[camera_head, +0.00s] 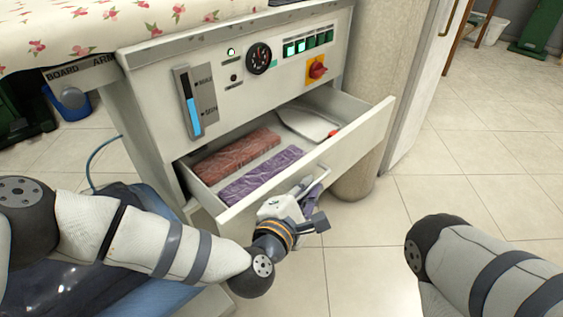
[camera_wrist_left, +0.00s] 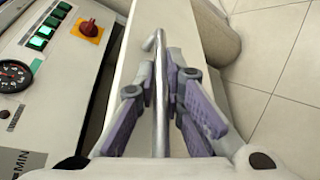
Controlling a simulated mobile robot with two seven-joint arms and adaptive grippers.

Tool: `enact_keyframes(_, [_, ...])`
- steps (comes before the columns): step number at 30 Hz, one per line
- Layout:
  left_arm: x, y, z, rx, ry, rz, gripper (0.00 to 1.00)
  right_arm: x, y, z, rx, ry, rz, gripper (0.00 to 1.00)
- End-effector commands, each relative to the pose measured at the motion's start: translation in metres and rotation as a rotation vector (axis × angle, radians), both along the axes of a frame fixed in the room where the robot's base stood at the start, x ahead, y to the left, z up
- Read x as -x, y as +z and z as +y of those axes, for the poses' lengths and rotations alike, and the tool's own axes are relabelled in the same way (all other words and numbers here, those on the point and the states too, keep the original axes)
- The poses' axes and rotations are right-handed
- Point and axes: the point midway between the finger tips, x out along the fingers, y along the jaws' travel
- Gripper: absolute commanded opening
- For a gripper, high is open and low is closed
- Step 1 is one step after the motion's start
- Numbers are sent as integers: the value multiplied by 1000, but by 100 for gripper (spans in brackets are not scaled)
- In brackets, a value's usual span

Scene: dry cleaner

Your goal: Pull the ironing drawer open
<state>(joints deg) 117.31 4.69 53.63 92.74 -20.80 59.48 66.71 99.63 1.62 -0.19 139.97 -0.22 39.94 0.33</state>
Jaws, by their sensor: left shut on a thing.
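The ironing drawer (camera_head: 340,150) is pulled out of the white ironing unit, and its inside shows in the head view. In it lie a reddish-brown wrapped bundle (camera_head: 236,154), a purple wrapped bundle (camera_head: 261,176) and a pale flat item (camera_head: 308,124) with a red part. My left gripper (camera_head: 312,190) is at the drawer front, shut on the metal bar handle (camera_wrist_left: 160,90). In the left wrist view, its purple-padded fingers stand on both sides of the bar. My right gripper is out of view; only part of that arm shows at the right.
The unit's control panel (camera_head: 222,77) has a gauge, green switches and a red knob (camera_head: 317,70). A floral ironing board (camera_head: 90,28) is above left. A beige column (camera_head: 365,100) stands close behind the drawer's right end. Tiled floor (camera_head: 470,150) is clear at right.

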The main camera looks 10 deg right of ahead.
Motion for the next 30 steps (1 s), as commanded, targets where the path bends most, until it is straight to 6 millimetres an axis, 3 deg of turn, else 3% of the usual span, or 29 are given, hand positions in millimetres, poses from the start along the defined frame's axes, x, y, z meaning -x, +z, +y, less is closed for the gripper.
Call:
enact_keyframes(6, [40,1,-29,1,-2,1,0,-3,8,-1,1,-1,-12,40])
enact_keyframes(12, [62,0,-45,0,-2,2,0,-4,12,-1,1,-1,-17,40])
enact_keyframes(18, [74,-1,-53,0,0,1,0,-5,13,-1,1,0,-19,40])
enact_keyframes(30, [76,-1,-55,0,1,0,0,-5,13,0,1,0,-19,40])
